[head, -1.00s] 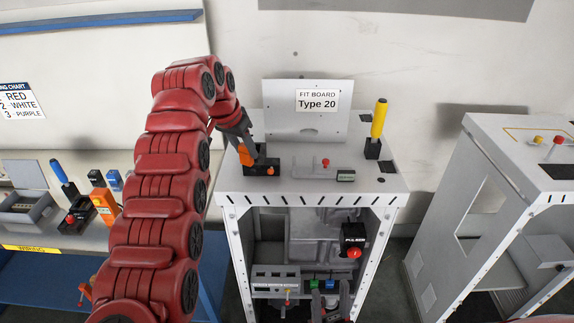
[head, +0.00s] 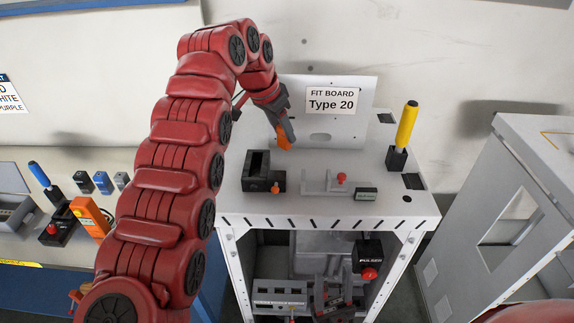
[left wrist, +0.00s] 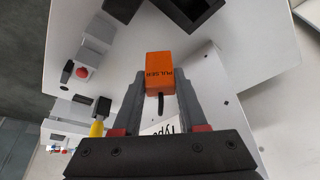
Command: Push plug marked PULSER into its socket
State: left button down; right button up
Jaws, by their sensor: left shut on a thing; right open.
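An orange plug marked PULSER (left wrist: 160,72) is held between the fingers of my left gripper (left wrist: 158,95), with a short dark cord below it. In the head view, the plug (head: 283,138) hangs above the cabinet top, behind and right of a black open block (head: 257,165) with an orange knob. A black box marked PULSER (head: 368,252), with a red knob, is mounted inside the cabinet's front, at upper right. I cannot see a socket opening on it.
A grey bracket with a red knob (head: 341,178) and a yellow handle (head: 406,125) stand on the cabinet top (head: 320,210). A FIT BOARD Type 20 panel (head: 330,125) rises behind. A bench with tools is at left, another cabinet (head: 500,190) at right.

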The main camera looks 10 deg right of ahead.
aim_at(281, 142)
pick_arm(q)
jog(key=f, duration=0.3)
jog(key=shift+s+a+b, duration=0.15)
jog(key=shift+a+b, duration=0.05)
jog(key=shift+b, duration=0.2)
jog(key=shift+f, duration=0.55)
jog(key=shift+d+f, duration=0.1)
jog(key=shift+f, duration=1.3)
jog(key=shift+f+b, duration=0.25)
jog(key=shift+b, duration=0.1)
jog(key=shift+c, duration=2.2)
grip_release()
jog(key=shift+r, duration=0.1)
